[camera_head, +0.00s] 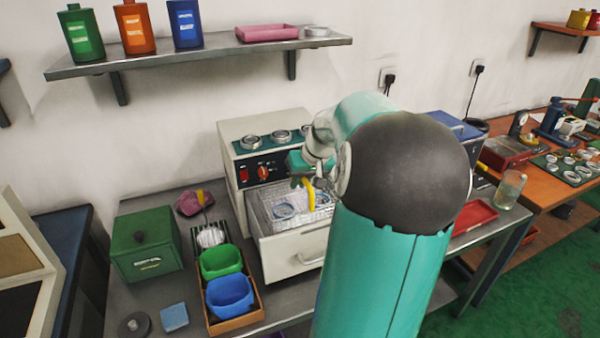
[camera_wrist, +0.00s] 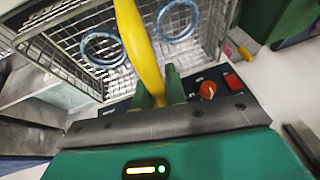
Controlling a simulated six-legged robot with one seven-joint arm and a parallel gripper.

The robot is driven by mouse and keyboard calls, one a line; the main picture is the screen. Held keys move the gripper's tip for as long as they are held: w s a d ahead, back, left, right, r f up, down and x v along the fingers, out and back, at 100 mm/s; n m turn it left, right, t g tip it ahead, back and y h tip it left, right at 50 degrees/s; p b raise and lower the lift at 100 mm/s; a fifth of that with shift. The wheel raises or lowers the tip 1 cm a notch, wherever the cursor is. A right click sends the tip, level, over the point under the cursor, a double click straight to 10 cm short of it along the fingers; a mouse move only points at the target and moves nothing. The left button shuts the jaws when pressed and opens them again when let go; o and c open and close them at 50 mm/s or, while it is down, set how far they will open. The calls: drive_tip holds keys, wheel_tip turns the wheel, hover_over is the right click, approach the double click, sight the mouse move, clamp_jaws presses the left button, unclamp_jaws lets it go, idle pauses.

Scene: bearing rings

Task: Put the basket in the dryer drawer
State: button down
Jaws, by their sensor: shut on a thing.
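The dryer (camera_head: 229,160) is a cream box with a red switch and an orange knob on its front. Its drawer (camera_head: 285,262) is pulled out. The wire basket (camera_head: 268,205) is at the drawer's opening, with bearing rings (camera_head: 284,211) inside. I cannot tell whether it rests on the drawer floor. My gripper (camera_head: 303,180) is shut on the basket's yellow handle (camera_head: 311,196). In the wrist view the handle (camera_wrist: 138,42) runs up from between my green fingertips (camera_wrist: 160,88), over the mesh (camera_wrist: 197,50) and two rings (camera_wrist: 103,48). My arm hides the drawer's right side.
A green box (camera_head: 146,243), green bin (camera_head: 221,262) and blue bin (camera_head: 229,296) stand left of the drawer. A red tray (camera_head: 474,216) and a glass jar (camera_head: 509,189) are right of my arm. A shelf (camera_head: 200,52) with bottles hangs above.

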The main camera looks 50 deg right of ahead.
wheel_tip(320, 180, down, 13)
idle(1.0)
drive_tip(key=shift+f, duration=0.15)
idle(0.5)
drive_tip(key=c, duration=1.3)
unclamp_jaws()
drive_tip(key=shift+c, duration=0.2)
drive_tip(key=shift+r, duration=5.5)
drive_tip(key=shift+w+a, duration=0.1)
